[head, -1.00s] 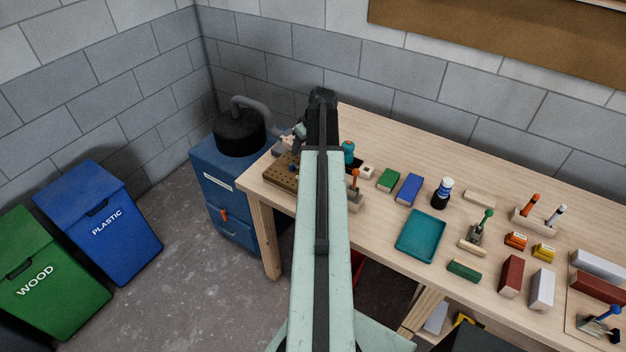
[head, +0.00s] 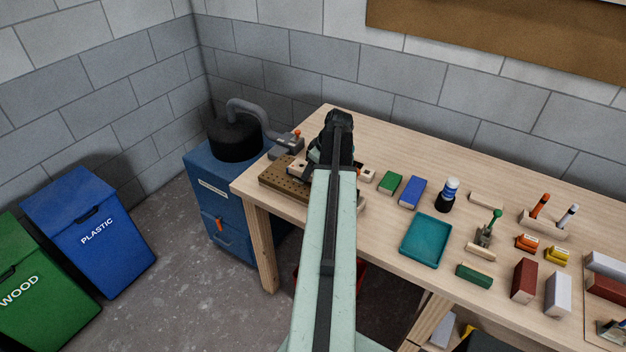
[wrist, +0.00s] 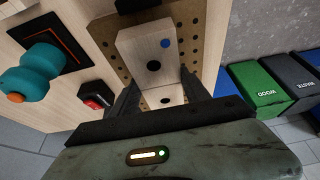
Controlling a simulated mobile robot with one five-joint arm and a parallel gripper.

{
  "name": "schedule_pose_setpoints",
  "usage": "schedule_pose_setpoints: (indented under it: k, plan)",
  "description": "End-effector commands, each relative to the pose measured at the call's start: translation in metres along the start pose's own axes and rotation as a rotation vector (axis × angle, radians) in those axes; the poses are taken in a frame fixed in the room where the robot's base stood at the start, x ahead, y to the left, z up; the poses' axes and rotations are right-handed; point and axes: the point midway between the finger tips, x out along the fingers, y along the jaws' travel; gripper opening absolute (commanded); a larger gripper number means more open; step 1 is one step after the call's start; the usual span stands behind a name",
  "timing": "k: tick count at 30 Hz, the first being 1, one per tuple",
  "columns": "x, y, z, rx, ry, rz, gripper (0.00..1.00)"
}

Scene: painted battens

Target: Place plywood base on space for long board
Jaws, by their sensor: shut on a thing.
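My gripper (wrist: 163,100) is shut on a pale wooden piece, which looks like the plywood base (wrist: 140,45). The piece has dark round holes and a blue dot, and it runs out ahead of the jaws. It lies over a brown perforated board (wrist: 196,52); I cannot tell if it touches. In the head view my gripper (head: 335,150) is over the far left of the bench, beside the perforated board (head: 278,184). My arm hides part of that area. I cannot make out a marked space for the long board.
A teal dumbbell-shaped thing (wrist: 35,72) and a red-and-black switch (wrist: 96,95) are left in the wrist view. On the bench (head: 375,240) are a teal tray (head: 426,241), green and blue blocks, and red and white battens (head: 524,280). A grey clamp-like tool (head: 287,148) is at the left.

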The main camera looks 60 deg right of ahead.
Motion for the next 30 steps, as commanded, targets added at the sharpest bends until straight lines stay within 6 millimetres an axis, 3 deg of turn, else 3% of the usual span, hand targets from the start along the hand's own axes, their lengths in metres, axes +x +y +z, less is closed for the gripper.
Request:
schedule_pose_setpoints:
  k: [1, 3, 15, 16, 18, 30]
  plan:
    - [0.017, 0.0, 0.007, 0.0, 0.0, 0.0, 0.05]
    - [0.026, 0.0, 0.011, 0.001, 0.0, 0.0, 0.05]
    - [0.028, 0.001, 0.012, 0.001, 0.0, 0.001, 0.05]
    - [0.027, 0.001, 0.012, 0.001, 0.0, 0.001, 0.6]
    - [0.026, 0.001, 0.012, 0.002, 0.0, 0.001, 0.76]
    - [0.022, 0.001, 0.01, 0.002, 0.0, 0.001, 0.76]
